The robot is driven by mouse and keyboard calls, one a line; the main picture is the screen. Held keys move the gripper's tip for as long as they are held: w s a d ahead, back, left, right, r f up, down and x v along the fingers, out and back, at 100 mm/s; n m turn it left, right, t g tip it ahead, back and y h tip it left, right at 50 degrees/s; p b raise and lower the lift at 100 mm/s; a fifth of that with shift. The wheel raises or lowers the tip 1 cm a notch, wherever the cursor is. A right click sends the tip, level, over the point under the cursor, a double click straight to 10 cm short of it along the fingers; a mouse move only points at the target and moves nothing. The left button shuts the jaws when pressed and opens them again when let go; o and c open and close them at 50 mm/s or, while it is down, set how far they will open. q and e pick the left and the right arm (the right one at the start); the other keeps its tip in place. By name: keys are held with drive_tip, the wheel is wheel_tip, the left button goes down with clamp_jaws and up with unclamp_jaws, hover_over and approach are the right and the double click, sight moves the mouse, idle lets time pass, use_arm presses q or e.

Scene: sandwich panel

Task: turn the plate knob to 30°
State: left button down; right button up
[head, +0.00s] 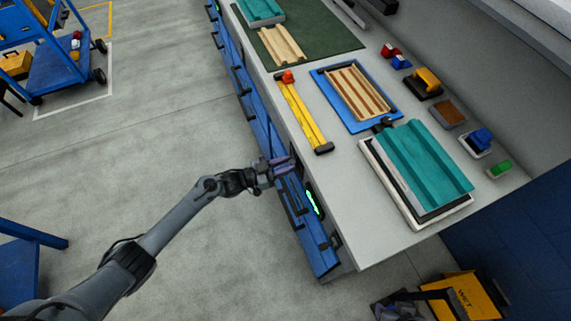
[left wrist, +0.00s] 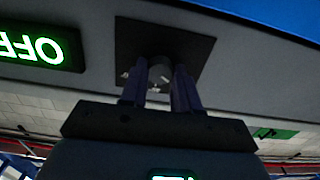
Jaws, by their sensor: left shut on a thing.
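My left gripper (head: 284,165) is at the front face of the workbench, below the worktop edge. In the left wrist view its two dark bluish fingers (left wrist: 161,88) are shut on a grey round knob (left wrist: 160,70). The knob stands out from a dark square plate (left wrist: 194,48). Small pale marks show on the plate around the knob, too blurred to read as angles. The fingers hide part of the knob, and its pointer cannot be made out. In the head view the arm hides the knob. A dark mechanism, possibly my right gripper (head: 402,305), shows at the bottom edge, its jaws unclear.
A green lit OFF sign (left wrist: 32,46) sits beside the plate, upside down in the wrist view. On the worktop (head: 350,205) lie a teal moulded panel (head: 420,165), a blue tray (head: 333,94) and a yellow level (head: 300,110).

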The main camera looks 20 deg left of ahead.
use_arm(q)
drive_tip(key=c, duration=0.8)
unclamp_jaws()
drive_tip(key=shift+p+v, duration=0.85)
drive_tip(key=shift+v, duration=4.55)
